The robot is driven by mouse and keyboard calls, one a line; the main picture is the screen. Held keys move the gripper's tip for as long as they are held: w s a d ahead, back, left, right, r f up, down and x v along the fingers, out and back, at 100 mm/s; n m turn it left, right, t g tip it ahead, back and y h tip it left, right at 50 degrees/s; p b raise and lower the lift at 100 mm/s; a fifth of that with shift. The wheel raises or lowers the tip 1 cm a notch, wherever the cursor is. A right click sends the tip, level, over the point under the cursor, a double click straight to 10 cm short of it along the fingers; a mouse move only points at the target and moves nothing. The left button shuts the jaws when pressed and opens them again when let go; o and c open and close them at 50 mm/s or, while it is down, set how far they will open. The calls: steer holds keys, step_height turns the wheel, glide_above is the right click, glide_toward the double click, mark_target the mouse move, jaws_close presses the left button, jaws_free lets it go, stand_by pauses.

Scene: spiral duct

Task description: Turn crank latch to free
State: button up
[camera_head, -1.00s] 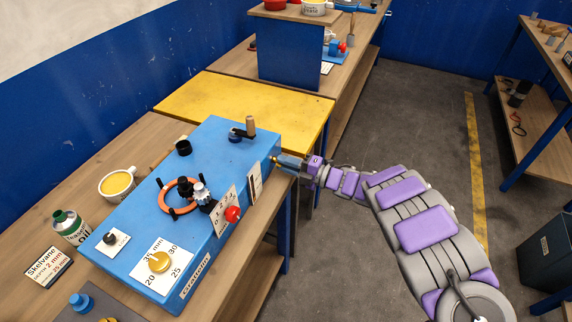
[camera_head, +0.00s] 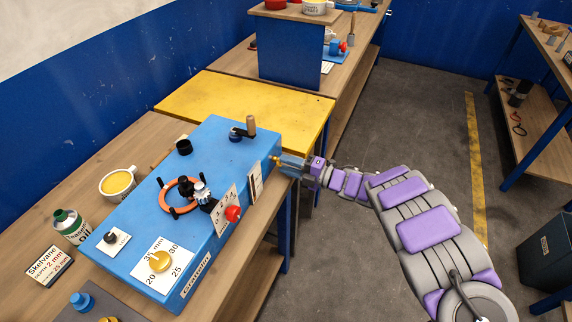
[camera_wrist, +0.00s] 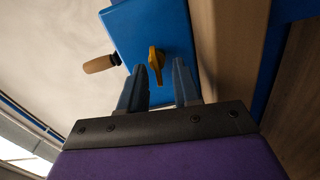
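The crank latch is a small yellow knob (camera_wrist: 156,66) on the end face of the blue machine (camera_wrist: 125,30). In the head view the latch (camera_head: 274,159) shows at the machine's right end. The crank (camera_head: 242,131) with its wooden handle is on top; that handle (camera_wrist: 100,64) also shows left of the latch in the wrist view. My gripper (camera_wrist: 160,66) is open, with its two blue fingers apart and the latch between their tips in the picture. Contact cannot be made out. In the head view my gripper (camera_head: 282,162) is right at that end face.
The machine (camera_head: 225,150) stands on a wooden bench (camera_head: 150,135) with an orange handwheel (camera_head: 163,197), a red knob (camera_head: 233,213) and a yellow dial (camera_head: 159,261). A yellow tabletop (camera_head: 290,103) lies behind. A cup (camera_head: 118,183) and oil bottle (camera_head: 70,226) stand left.

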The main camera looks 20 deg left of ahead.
steer(key=s+d+p, duration=0.1)
steer(key=d+p, duration=0.1)
steer(key=d, duration=1.4)
steer(key=shift+s+d, duration=0.15)
steer(key=shift+d, duration=0.1)
steer(key=shift+f, duration=0.1)
